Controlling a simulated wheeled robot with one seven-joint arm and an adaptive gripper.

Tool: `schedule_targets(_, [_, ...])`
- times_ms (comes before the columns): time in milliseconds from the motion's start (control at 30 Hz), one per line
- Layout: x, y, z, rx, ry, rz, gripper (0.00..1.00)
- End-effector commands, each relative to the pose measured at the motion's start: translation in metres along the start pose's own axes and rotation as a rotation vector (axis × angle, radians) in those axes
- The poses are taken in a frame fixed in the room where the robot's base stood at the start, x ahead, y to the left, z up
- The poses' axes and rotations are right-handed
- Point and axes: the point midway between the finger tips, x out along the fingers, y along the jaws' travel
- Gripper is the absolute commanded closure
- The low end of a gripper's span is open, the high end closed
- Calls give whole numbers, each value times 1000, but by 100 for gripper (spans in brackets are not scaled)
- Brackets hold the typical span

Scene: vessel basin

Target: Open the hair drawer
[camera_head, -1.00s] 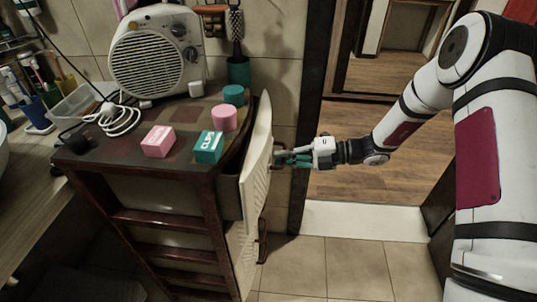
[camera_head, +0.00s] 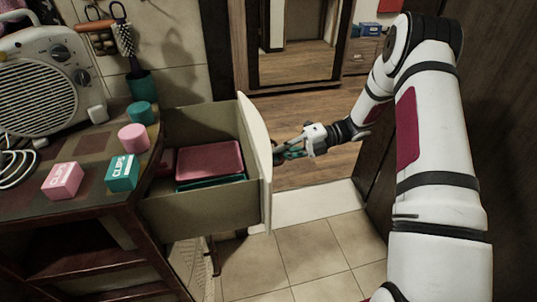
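The top drawer (camera_head: 190,208) of the dark wooden cabinet is pulled far out, and its inside shows. Its pale front panel (camera_head: 256,140) faces right. A pink box (camera_head: 210,160) lies inside on top of a teal one, with another pink thing partly hidden at the left. My gripper (camera_head: 284,155) is at the outer face of the front panel, its teal fingers at the dark handle. The fingers appear closed on the handle, though the grip is small and partly hidden.
On the cabinet top (camera_head: 95,160) stand a heater (camera_head: 40,85), pink (camera_head: 63,180) and teal (camera_head: 122,173) boxes, and pink (camera_head: 133,137) and teal (camera_head: 140,112) round containers. Tiled floor (camera_head: 310,250) is free below my arm. A doorway (camera_head: 290,45) is behind.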

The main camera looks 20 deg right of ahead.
Motion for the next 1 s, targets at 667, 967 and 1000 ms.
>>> schedule_targets(667, [-2,-1,0,1,0,-1,70])
schedule_targets(967, [-13,-1,0,0,-2,-1,70])
schedule_targets(1000, [-18,-1,1,-1,-3,-1,70])
